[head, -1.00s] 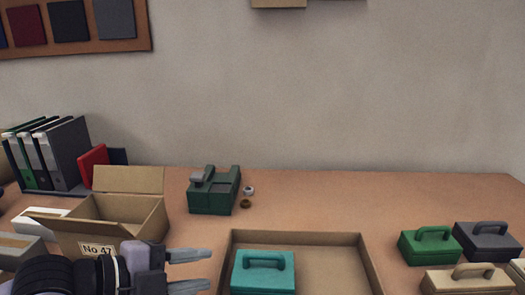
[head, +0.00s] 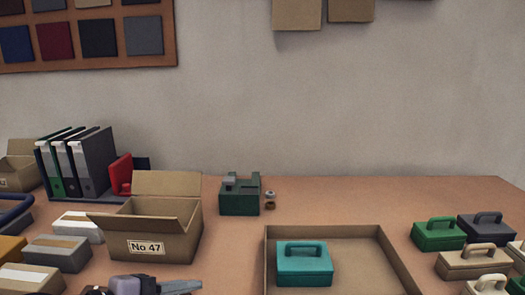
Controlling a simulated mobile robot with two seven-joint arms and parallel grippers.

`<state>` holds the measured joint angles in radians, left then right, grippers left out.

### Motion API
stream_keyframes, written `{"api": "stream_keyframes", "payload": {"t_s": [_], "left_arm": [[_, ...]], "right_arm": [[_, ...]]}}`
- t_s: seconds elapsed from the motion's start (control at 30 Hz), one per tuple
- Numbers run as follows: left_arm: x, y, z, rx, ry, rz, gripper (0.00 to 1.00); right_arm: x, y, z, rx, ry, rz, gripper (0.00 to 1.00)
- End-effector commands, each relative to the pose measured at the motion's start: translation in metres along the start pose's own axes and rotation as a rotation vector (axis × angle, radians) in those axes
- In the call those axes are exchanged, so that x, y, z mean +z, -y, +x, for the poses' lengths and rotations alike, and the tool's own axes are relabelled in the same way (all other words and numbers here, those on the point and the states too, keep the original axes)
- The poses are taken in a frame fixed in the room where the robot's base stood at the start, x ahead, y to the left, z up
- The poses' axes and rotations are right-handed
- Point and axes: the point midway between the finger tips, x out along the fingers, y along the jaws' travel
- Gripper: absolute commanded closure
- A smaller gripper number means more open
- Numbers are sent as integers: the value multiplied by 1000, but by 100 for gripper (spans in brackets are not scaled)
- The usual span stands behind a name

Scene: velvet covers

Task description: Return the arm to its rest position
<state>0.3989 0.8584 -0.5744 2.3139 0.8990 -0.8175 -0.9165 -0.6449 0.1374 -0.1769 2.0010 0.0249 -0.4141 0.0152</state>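My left gripper (head: 178,287) shows at the bottom edge of the head view, in front of the cardboard box marked No 47 (head: 188,238). Only one grey finger shows clearly; the rest is cut off by the picture's edge, so its opening cannot be told. Nothing is seen held in the part that shows. My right gripper is not in view.
A shallow cardboard tray (head: 345,233) holds a teal case (head: 304,268). Green (head: 437,237), grey (head: 486,231) and beige (head: 474,265) cases stand at right. Wrapped parcels (head: 57,252) and binders (head: 82,160) are at left. The table's back middle right is clear.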

Motion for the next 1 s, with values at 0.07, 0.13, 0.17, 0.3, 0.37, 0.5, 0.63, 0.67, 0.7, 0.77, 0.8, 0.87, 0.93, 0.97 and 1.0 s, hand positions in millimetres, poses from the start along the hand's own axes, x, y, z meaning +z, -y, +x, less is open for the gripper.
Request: {"api": "stream_keyframes", "payload": {"t_s": [0.07, 0.13, 0.17, 0.3, 0.37, 0.5, 0.63, 0.67, 0.7, 0.77, 0.8, 0.87, 0.93, 0.97, 1.0], "left_arm": [[0, -18, 5, 15, 24, -92, 61], [4, -32, 8, 26, 60, -178, 61], [6, -39, 9, 28, 78, -219, 61], [18, -74, 9, 40, 191, -447, 61], [26, -92, 6, 40, 255, -561, 61], [46, -137, -10, 33, 439, -843, 61], [62, -180, -33, 17, 624, -1080, 61], [64, -190, -38, 13, 666, -1128, 61], [67, -202, -46, 7, 721, -1189, 61], [71, -220, -58, -4, 801, -1274, 61], [72, -232, -67, -10, 855, -1328, 61], [74, -249, -80, -22, 937, -1403, 61], [74, -268, -96, -37, 1035, -1488, 61], [74, -274, -102, -46, 1066, -1514, 61], [77, -265, -95, -64, 1028, -1493, 61]], "right_arm": [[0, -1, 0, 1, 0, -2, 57], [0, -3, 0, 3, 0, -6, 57], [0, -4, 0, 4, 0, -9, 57], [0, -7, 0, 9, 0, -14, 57], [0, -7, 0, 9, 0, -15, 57], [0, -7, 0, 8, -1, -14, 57], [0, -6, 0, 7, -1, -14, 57], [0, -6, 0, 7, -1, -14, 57], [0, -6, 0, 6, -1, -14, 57], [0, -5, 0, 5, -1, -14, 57], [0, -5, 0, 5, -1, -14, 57], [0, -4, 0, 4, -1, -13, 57], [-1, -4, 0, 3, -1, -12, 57], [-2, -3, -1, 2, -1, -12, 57], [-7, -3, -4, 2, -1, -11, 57]]}}
